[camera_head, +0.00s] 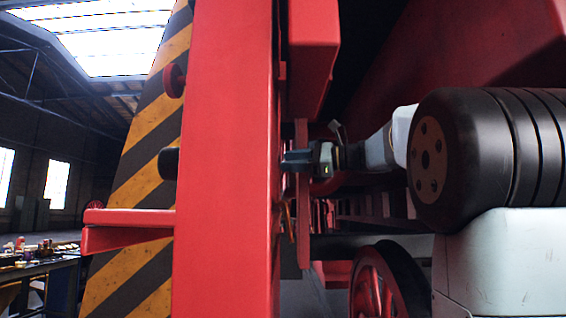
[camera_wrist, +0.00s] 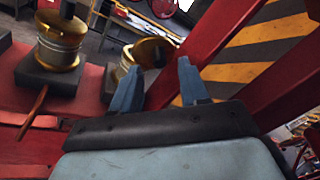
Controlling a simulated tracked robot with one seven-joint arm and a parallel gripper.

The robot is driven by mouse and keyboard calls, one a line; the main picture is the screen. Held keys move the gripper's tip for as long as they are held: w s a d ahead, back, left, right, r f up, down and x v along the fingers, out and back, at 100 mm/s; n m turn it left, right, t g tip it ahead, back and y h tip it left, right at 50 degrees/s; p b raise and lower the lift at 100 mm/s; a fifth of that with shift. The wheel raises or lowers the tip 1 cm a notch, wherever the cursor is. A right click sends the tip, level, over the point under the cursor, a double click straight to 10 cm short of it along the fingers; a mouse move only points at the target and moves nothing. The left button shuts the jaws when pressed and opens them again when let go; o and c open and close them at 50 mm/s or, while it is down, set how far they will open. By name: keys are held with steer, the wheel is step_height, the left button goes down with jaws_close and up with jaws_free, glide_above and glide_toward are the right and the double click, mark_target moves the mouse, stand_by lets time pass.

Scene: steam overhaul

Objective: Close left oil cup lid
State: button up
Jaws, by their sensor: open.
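In the wrist view, a brass oil cup (camera_wrist: 59,45) with a grey band stands on a dark square base at the upper left. A second brass oil cup (camera_wrist: 152,52) is beyond my fingers, with a round golden top facing the camera; I cannot tell whether that is its lid or its inside. My gripper (camera_wrist: 160,82) is open and empty, its two blue fingers pointing towards this second cup. The left finger overlaps the cup's lower part; contact cannot be told. In the head view my gripper (camera_head: 284,160) is beside a red upright, and no oil cup shows.
The tall red upright (camera_head: 225,160) stands close to my gripper in the head view. A black and yellow striped panel (camera_wrist: 262,50) lies right of my fingers in the wrist view. A red wheel (camera_head: 375,285) is below my arm. A cluttered workbench (camera_head: 35,262) stands far left.

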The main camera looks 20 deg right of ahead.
steer(key=shift+x, duration=1.15)
jaws_close()
